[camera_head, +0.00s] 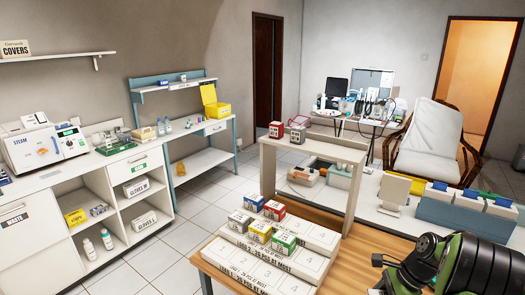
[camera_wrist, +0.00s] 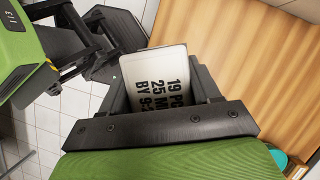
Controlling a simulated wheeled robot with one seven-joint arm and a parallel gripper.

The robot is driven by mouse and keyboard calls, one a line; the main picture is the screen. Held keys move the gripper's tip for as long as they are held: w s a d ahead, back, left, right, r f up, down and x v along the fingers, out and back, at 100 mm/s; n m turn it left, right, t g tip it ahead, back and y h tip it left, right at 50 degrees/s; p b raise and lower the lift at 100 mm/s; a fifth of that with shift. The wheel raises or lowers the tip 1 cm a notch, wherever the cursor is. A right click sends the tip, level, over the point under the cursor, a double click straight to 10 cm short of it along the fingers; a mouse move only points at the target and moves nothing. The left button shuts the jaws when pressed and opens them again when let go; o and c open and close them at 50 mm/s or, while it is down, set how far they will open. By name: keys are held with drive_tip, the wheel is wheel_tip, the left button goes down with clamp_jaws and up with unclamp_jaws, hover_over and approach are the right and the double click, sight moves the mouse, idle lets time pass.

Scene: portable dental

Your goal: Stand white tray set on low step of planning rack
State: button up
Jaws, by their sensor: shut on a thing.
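My gripper (camera_wrist: 168,95) is shut on a white box-shaped tray set (camera_wrist: 155,68) with black print on its face, partly cut off by the jaws. The tray set does not show in the head view. The planning rack (camera_head: 318,240) is a white stepped block at the front of the wooden table in the head view. Its low front step (camera_head: 245,272) carries printed lettering and looks bare. A grey box (camera_head: 240,221), red box (camera_head: 274,210), yellow box (camera_head: 259,231) and green box (camera_head: 283,243) stand on the steps behind it.
A tall white stand (camera_head: 312,146) with two small boxes on top rises behind the rack. Blue-and-white bins (camera_head: 465,208) are at the right. A white cabinet (camera_head: 90,185) is at the left.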

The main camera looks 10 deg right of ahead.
drive_tip(key=w+a+f+n+g+h+b, duration=0.2)
drive_tip(key=w+a+f+n+g, duration=0.1)
drive_tip(key=a+f+n, duration=0.6)
drive_tip(key=w+a+f+n+g+h+b, duration=0.2)
drive_tip(key=a+f+n, duration=0.6)
drive_tip(key=a+n, duration=0.5)
drive_tip(key=w+a+g, duration=0.1)
drive_tip(key=w+a, duration=0.1)
drive_tip(key=a, duration=0.1)
drive_tip(key=shift+w+a+f, duration=0.2)
drive_tip(key=shift+a+f, duration=0.15)
